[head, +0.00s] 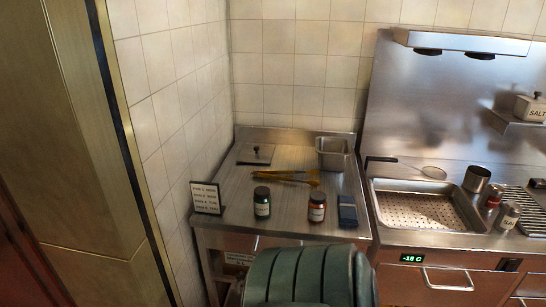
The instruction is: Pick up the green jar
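The green jar (262,203) stands upright near the front edge of the steel counter (290,223), on its left half. It has a dark lid and a pale label. A similar jar with red-orange contents (317,208) stands upright to its right, with a gap between them. Neither of my grippers is in view, and nothing touches the green jar.
A small sign (206,198) stands left of the green jar, and a dark blue box (347,212) is at the right. Yellow-handled tools (290,175) lie behind. A green ribbed padded object (308,277) rises before the counter. A fryer basin (425,213) adjoins at right.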

